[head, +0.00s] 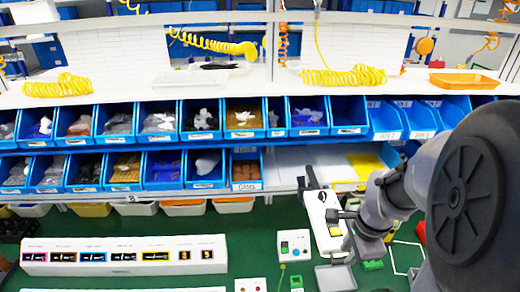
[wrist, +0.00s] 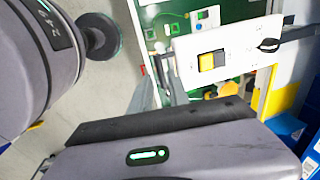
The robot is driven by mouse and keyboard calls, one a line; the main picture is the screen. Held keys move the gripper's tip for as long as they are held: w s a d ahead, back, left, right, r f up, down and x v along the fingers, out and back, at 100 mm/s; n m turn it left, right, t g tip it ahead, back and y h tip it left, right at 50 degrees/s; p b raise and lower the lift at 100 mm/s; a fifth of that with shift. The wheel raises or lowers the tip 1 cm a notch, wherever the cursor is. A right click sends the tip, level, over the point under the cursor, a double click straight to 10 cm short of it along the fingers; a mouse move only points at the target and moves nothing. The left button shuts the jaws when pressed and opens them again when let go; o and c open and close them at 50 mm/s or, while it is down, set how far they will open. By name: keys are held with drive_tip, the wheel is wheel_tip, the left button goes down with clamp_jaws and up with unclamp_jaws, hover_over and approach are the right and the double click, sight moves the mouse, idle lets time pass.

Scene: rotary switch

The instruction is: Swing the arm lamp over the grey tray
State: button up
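The arm lamp appears to be the long white piece (head: 316,208) with a black jointed end, right of centre in the head view. In the wrist view its white face (wrist: 190,70) carries a yellow and grey square patch, with a black arm (wrist: 270,45) at its right. The grey tray (head: 335,278) lies below it on the green table, near the bottom edge. My gripper (head: 336,233) is over the lower right part of the white piece, its dark fingers seemingly apart. I cannot tell whether they touch it.
A white box with several small displays (head: 124,256) stands at the left of the green table. A small white switch box (head: 293,244) is left of the lamp. Blue bins (head: 200,120) fill the shelves behind. Green table (head: 255,215) shows bare between them.

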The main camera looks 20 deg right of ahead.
sight(342, 261)
drive_tip(key=f, duration=0.2)
drive_tip(key=w+f, duration=0.1)
drive_tip(key=f, duration=0.1)
drive_tip(key=shift+d+f, duration=0.1)
drive_tip(key=shift+f, duration=0.15)
drive_tip(key=shift+s, duration=0.1)
clamp_jaws()
idle(1.1)
